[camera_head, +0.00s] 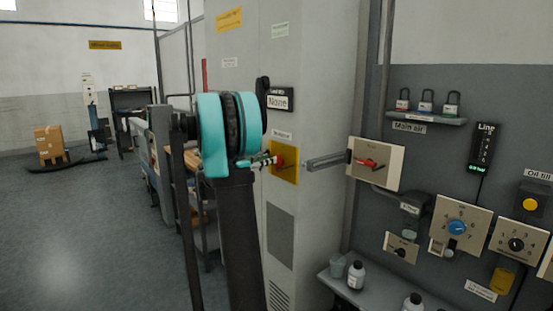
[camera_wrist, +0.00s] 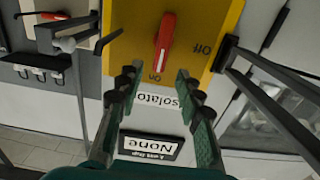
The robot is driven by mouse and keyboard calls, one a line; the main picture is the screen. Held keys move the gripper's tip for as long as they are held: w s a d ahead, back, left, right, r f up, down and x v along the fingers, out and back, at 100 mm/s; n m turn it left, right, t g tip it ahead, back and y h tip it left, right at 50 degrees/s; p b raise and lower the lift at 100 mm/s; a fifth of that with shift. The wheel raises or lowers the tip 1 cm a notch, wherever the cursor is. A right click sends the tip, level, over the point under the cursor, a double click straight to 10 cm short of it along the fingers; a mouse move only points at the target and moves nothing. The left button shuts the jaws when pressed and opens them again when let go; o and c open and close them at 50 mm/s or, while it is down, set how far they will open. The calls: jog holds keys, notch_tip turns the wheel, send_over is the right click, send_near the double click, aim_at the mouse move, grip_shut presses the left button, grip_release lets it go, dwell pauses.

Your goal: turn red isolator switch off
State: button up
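The red isolator switch (camera_wrist: 165,42) is a red handle on a yellow plate (camera_wrist: 120,52). In the upside-down wrist view its narrow end points toward the "On" mark, with "Off" to the right. In the head view the red handle (camera_head: 280,160) shows on the yellow plate (camera_head: 287,175) on the cabinet front. My gripper (camera_wrist: 157,76) is open and empty, its two fingers spread on either side of the handle's line. The fingertips look short of the handle; contact is not visible. In the head view my gripper (camera_head: 264,161) is close to the plate, partly hidden by my arm.
A grey lever bar (camera_head: 327,161) stands right of the isolator, before a beige plate (camera_head: 392,166) with another red handle. A "None" sign (camera_head: 280,99) hangs above the isolator. A padlock shelf (camera_head: 425,118) and knob panels are to the right. Open floor lies left.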

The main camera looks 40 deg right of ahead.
aim_at(277, 157)
jog(key=shift+w+d, duration=0.15)
jog(key=shift+d, duration=2.65)
jog(key=shift+c, duration=0.3)
grip_shut()
